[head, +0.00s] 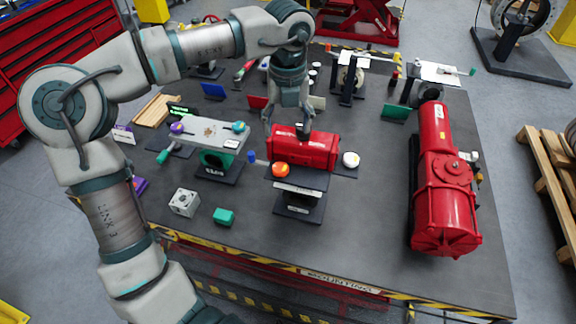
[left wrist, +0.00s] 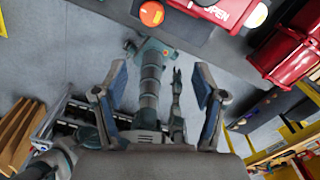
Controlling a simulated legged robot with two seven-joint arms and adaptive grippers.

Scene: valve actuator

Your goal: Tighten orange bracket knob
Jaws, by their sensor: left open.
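The orange knob (head: 281,169) is on the front left of the black bracket (head: 299,179) under the red actuator (head: 305,150). A white knob (head: 351,159) is on the bracket's right side. In the left wrist view the orange knob (left wrist: 151,13) is at the top edge, with the white knob (left wrist: 254,14) to its right. My left gripper (head: 289,122) points down just behind and above the red actuator, with its fingers apart and nothing between them. It also shows open in the left wrist view (left wrist: 160,72). I cannot make out my right gripper.
A grey plate with purple and blue knobs (head: 213,132) stands left of the actuator. A large red actuator (head: 442,190) stands right. The dark table (head: 350,245) is clear in front.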

